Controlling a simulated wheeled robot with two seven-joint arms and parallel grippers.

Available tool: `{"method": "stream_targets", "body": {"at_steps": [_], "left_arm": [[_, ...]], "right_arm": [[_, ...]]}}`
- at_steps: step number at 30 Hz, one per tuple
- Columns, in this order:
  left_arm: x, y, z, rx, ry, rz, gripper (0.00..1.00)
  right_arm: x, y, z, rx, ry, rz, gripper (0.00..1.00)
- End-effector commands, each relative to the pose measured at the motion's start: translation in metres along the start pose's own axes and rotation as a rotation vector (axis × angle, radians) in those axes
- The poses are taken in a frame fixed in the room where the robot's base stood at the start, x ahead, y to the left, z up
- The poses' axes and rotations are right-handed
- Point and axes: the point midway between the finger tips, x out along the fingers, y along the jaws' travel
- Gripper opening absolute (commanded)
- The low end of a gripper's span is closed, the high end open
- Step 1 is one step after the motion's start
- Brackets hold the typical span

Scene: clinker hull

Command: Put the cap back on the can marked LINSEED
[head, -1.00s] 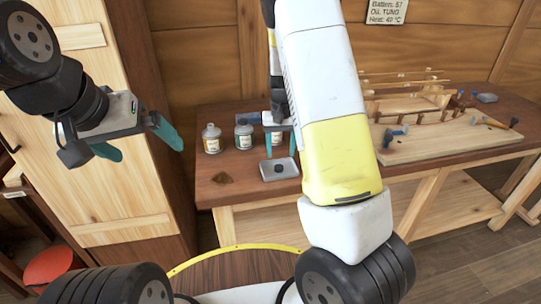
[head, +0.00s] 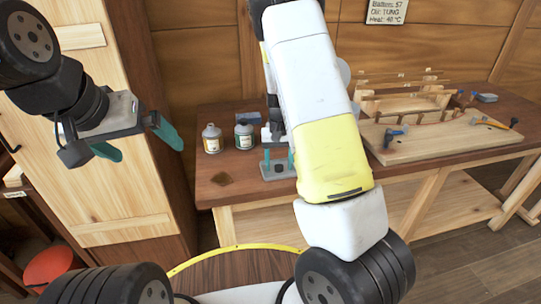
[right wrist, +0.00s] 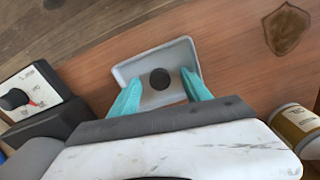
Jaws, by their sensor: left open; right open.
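A small dark round cap (right wrist: 160,79) lies in a shallow grey tray (right wrist: 180,47) in the right wrist view. The tray is on the workbench and also shows in the head view (head: 268,176). My right gripper (right wrist: 162,90) is open above the tray, its teal fingers on either side of the cap and apart from it. In the head view the right gripper (head: 278,160) points down. Two cans stand left of it, a left can (head: 212,140) and a right can (head: 245,136); their labels are too small to read. My left gripper (head: 136,140) is open and empty before the cabinet.
A device with a black knob (right wrist: 28,95) is beside the tray in the right wrist view; a can (right wrist: 298,125) stands at the right there. The workbench (head: 225,195) has a dark patch (head: 221,179). A wooden board with the hull model (head: 450,140) lies at right.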

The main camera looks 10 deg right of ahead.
Motion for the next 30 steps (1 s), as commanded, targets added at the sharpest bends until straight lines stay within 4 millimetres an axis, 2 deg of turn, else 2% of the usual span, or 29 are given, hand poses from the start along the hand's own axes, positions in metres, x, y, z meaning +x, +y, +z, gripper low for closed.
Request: {"method": "stream_targets", "body": {"at_steps": [2, 10, 22, 26, 30], "left_arm": [[0.0, 0.0, 0.0, 0.0, 0.0, 0.0, 1.0], [0.0, 0.0, 0.0, 0.0, 0.0, 0.0, 1.0], [0.0, 0.0, 0.0, 0.0, 0.0, 0.0, 1.0], [0.0, 0.0, 0.0, 0.0, 0.0, 0.0, 1.0], [0.0, 0.0, 0.0, 0.0, 0.0, 0.0, 1.0]], "right_arm": [[0.0, 0.0, 0.0, 0.0, 0.0, 0.0, 0.52], [0.0, 0.0, 0.0, 0.0, 0.0, 0.0, 0.0], [-0.004, 0.0, 0.0, 0.001, 0.001, -0.001, 0.0], [-0.013, 0.0, -0.001, 0.001, 0.003, -0.001, 0.0], [-0.032, -0.001, -0.001, 0.0, 0.005, -0.002, 0.0]]}}
